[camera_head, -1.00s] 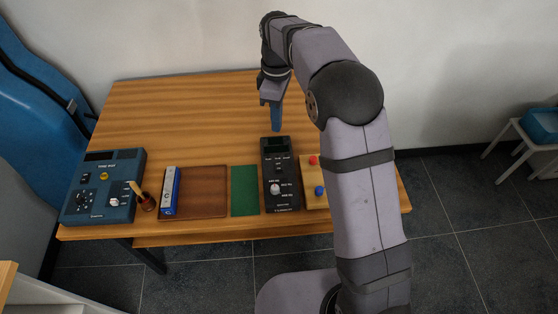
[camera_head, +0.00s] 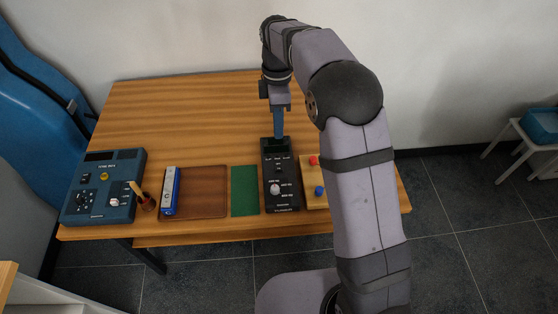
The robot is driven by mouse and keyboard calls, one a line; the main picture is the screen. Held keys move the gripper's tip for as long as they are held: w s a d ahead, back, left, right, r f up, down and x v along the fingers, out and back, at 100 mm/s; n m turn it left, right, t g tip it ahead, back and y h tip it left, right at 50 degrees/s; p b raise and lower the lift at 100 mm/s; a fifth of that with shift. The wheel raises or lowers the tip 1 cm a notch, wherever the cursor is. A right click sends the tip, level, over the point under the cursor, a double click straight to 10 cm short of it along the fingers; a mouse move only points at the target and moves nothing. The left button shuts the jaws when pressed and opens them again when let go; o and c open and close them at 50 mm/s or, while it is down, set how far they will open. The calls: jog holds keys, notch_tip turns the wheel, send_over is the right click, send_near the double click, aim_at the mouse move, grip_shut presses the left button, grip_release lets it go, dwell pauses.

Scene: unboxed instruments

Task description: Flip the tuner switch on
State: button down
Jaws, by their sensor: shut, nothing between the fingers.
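A black tuner (camera_head: 269,204) lies on the table, right of the middle, with a white knob (camera_head: 275,189) on its lower half. Small controls sit on its upper half, too small to tell which is the switch or how it is set. My gripper (camera_head: 279,134) points down, shut and empty, with its blue fingertips at the tuner's far end. The fingertips hide part of that end. I cannot tell whether they touch it.
A blue device (camera_head: 105,160) with knobs stands at the left. A harmonica-like blue and silver bar (camera_head: 170,192), a brown tray (camera_head: 207,191) and a green mat (camera_head: 244,191) lie between. A wooden box (camera_head: 312,198) with red and blue buttons is close on the right. The table's far left is clear.

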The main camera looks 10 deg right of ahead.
aim_at(279, 170)
jog(key=f+p, duration=0.1)
jog(key=f, duration=0.3)
jog(key=s+f+p, duration=0.1)
jog(key=f, duration=0.3)
jog(key=f+p, duration=0.2)
jog(key=f, duration=0.2)
jog(key=shift+s+f, duration=0.3)
jog(key=shift+s, duration=0.05)
jog(key=shift+f, duration=0.35)
jog(key=shift+s+f+b, duration=0.15)
jog(key=shift+f+b, duration=0.2)
jog(key=shift+b, duration=0.05)
jog(key=shift+r, duration=0.15)
